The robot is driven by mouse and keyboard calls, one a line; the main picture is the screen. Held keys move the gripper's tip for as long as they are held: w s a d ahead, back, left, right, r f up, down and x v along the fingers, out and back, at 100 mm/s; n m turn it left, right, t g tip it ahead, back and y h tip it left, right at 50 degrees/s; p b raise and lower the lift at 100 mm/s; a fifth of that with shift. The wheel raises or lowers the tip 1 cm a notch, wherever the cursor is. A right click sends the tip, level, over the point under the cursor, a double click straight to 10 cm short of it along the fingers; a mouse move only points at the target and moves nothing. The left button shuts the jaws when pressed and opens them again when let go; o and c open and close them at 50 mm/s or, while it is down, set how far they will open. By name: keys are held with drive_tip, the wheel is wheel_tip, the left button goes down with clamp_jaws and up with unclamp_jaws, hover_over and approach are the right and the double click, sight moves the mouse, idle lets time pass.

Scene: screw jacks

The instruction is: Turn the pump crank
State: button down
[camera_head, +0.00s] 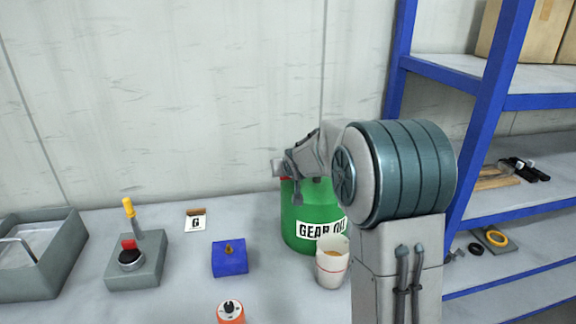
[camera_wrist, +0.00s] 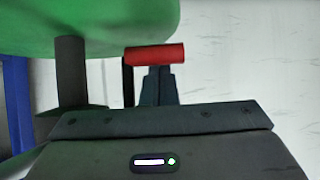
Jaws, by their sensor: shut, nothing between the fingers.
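The green drum (camera_head: 300,232), labelled as gear oil, stands on the bench behind my arm. Its upper part is largely hidden by my arm in the head view.
A white cup (camera_head: 331,266) stands in front of the drum. A blue-framed shelf (camera_head: 485,110) stands close on the right.

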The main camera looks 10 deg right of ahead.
drive_tip(key=shift+s+r+g+p, duration=0.35)
drive_tip(key=shift+g+p, duration=0.65)
drive_tip(key=shift+p, duration=2.05)
drive_tip(key=shift+s+g+p, duration=0.4)
drive_tip(key=shift+g+p, duration=0.1)
drive_tip(key=shift+s+f+b, duration=0.15)
drive_tip(key=shift+f+b, duration=0.25)
drive_tip(key=shift+b, duration=0.2)
drive_tip(key=shift+s+r, duration=0.15)
drive_tip(key=p+v, duration=0.3)
drive_tip(key=v, duration=0.7)
